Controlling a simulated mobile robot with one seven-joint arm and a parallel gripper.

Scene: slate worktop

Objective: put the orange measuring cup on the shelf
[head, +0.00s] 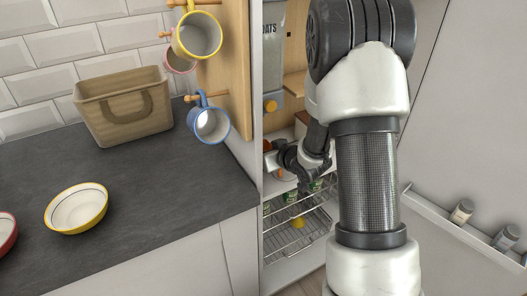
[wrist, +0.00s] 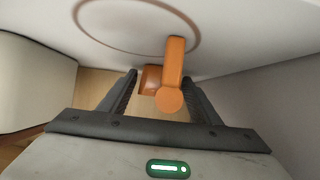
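An orange object (wrist: 172,72), which I take for the measuring cup, shows in the wrist view between and just beyond my fingertips. It has an upright bar with a round end and a smaller block on its left. My gripper (wrist: 161,82) has its fingers apart, one on each side of it. I cannot make out contact. In the head view my gripper (head: 301,168) is inside the open cupboard, partly behind my arm. The cup cannot be told apart there, and a clear place for it on a shelf is not visible.
A pale surface with a brown ring (wrist: 140,22) lies close above the fingers. Wire baskets (head: 296,236) are below my gripper, and an oats container (head: 272,55) hangs above. Hanging mugs (head: 209,123), a basket (head: 122,108) and a yellow-rimmed bowl (head: 76,208) are left.

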